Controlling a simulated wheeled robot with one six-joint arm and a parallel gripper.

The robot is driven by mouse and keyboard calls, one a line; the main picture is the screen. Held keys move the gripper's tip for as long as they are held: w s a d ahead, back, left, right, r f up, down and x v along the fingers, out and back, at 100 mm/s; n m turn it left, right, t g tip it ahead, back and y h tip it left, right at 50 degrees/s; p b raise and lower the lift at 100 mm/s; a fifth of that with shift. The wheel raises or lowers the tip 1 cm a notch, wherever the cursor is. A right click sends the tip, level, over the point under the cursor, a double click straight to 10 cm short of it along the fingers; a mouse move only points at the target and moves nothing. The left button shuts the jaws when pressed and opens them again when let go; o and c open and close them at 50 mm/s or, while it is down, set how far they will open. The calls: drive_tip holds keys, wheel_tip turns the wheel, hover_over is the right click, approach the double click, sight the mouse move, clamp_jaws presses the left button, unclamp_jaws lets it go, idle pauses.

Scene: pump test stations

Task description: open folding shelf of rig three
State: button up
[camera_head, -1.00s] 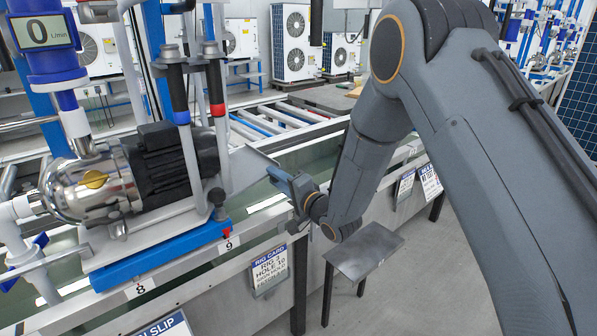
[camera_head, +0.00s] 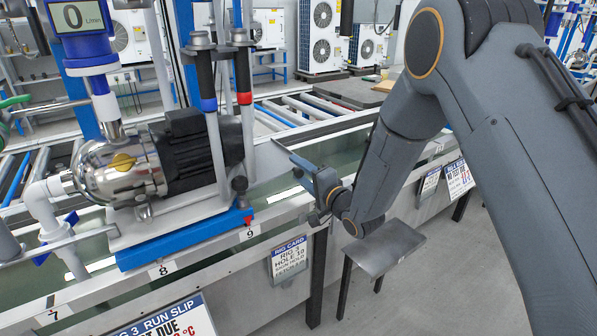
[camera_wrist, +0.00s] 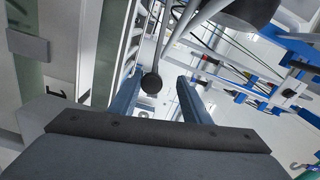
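My gripper (camera_head: 306,172) is at the front edge of the bench, right of the pump (camera_head: 165,165) of the rig with the rig 3 card (camera_head: 289,258). In the wrist view my gripper (camera_wrist: 158,90) has two blue fingers spread apart, with nothing clamped. A round black knob (camera_wrist: 151,83) shows between them, but I cannot tell how far beyond it is. A flat grey plate (camera_head: 385,247) is level beside the bench, below my forearm. I cannot tell whether it is the folding shelf. No other shelf is clearly identifiable.
The bench front (camera_head: 225,275) runs diagonally, with a run slip (camera_head: 165,318) and more cards along it. The pump sits on a blue base (camera_head: 185,240) by marks 8 and 9. Upright hoses (camera_head: 243,100) stand near my gripper. Floor is clear right of the plate.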

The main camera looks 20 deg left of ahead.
drive_tip(key=v, duration=0.7)
drive_tip(key=shift+s+d, duration=0.25)
drive_tip(key=shift+d, duration=0.1)
drive_tip(key=s+d+r+n+g+h+p, duration=0.2)
drive_tip(key=d+h+p, duration=0.7)
drive_tip(key=d, duration=1.8)
drive_tip(key=s+d+r+n+g+h, duration=0.1)
drive_tip(key=s+d, duration=0.3)
drive_tip(key=s, duration=0.4)
drive_tip(key=s+d+r+g+h, duration=0.3)
drive_tip(key=s+d+g, duration=0.1)
drive_tip(key=s, duration=0.5)
drive_tip(key=s+d+r+n+g+h+p, duration=0.1)
drive_tip(key=s+d+r+g+h, duration=0.1)
drive_tip(key=s+d, duration=0.4)
drive_tip(key=s+r, duration=0.1)
drive_tip(key=s, duration=0.2)
drive_tip(key=shift+n+g, duration=0.3)
drive_tip(key=shift+g, duration=0.1)
